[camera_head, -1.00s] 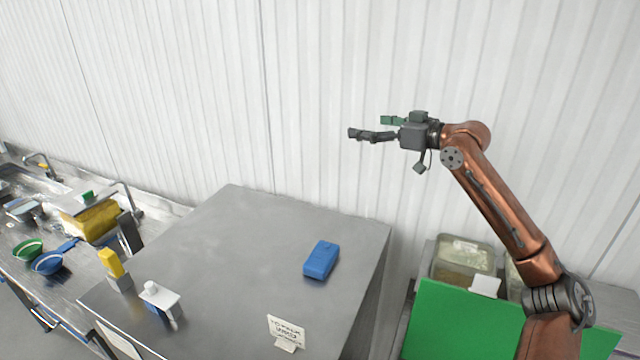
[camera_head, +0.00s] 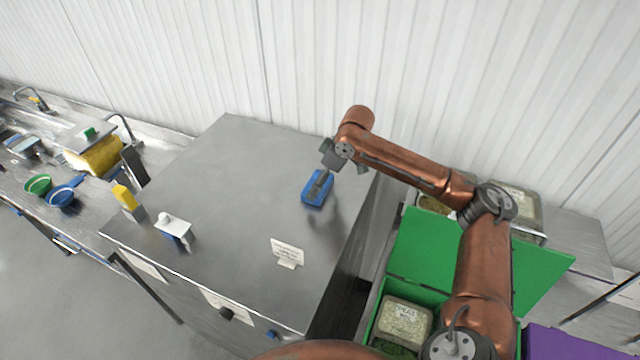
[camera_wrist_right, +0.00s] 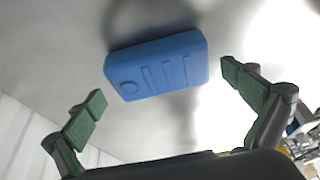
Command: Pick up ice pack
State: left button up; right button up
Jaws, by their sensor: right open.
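The blue ice pack (camera_head: 312,194) lies flat on the steel top of the cabinet (camera_head: 235,160), near its right side. My right gripper (camera_head: 322,184) is over the ice pack in the head view, and its dark fingers hide part of it. In the right wrist view the ice pack (camera_wrist_right: 158,66) lies ahead between the two green-padded fingers of my right gripper (camera_wrist_right: 166,98). The fingers are spread wide and apart from the pack, with nothing held. My left gripper is not in view.
A green box (camera_head: 440,247) with clear containers is at the right. The cabinet's middle is clear.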

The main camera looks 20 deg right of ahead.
jog(key=shift+x, duration=1.15)
jog(key=shift+c, duration=0.7)
jog(key=shift+w+r, duration=0.1)
jog(key=c, duration=1.1)
